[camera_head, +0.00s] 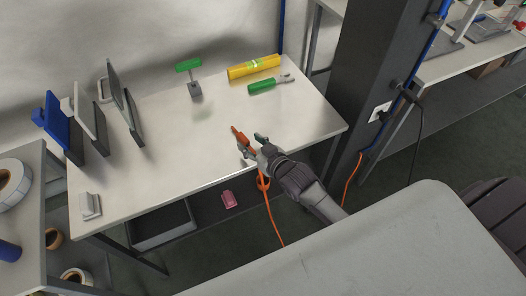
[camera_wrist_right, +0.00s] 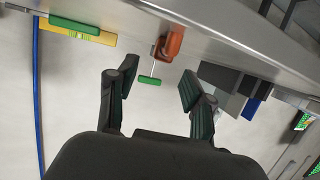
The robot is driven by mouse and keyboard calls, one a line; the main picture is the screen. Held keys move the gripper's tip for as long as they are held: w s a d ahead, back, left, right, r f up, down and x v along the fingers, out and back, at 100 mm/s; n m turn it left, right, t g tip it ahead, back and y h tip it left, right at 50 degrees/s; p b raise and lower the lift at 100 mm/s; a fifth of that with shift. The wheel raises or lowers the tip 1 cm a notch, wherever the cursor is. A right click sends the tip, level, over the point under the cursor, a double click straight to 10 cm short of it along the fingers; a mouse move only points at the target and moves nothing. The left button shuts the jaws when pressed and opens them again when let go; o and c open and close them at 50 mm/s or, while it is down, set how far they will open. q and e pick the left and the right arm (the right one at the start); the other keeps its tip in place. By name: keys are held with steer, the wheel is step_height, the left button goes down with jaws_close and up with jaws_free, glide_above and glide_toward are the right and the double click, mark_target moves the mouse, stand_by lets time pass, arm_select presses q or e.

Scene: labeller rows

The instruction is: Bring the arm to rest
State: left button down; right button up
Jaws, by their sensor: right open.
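My right gripper (camera_head: 252,144) is open and empty at the front edge of the white table (camera_head: 185,136). An orange tool (camera_head: 239,134) lies on the table just beyond its fingertips. In the right wrist view, the fingers of my right gripper (camera_wrist_right: 148,82) stand wide apart. The orange tool (camera_wrist_right: 173,42) shows beyond them near the table edge, with no visible contact. My left gripper is in neither view.
Upright panels (camera_head: 90,118) stand left. An orange cable (camera_head: 272,220) hangs in front. A grey surface (camera_head: 400,245) is at lower right. The table's middle is clear.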

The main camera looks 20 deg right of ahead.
steer(key=v, duration=0.8)
steer(key=s+d+f+g+h, duration=0.15)
steer(key=s+f, duration=0.25)
steer(key=f, duration=0.6)
steer(key=s+d+f+g, duration=0.1)
steer(key=s+f+g, duration=0.3)
steer(key=f, duration=0.5)
steer(key=s+d+f+g+h, duration=0.1)
steer(key=s+f, duration=0.4)
steer(key=f, duration=0.5)
steer(key=s+f+g, duration=0.3)
steer(key=s+f, duration=0.4)
steer(key=s, duration=0.5)
steer(key=s+f+g, duration=0.3)
steer(key=s+f, duration=0.4)
steer(key=s, duration=0.6)
steer(key=shift+g+h, duration=0.35)
steer(key=shift+d+f, duration=0.1)
steer(key=shift+c, duration=0.8)
steer(key=shift+s, duration=0.15)
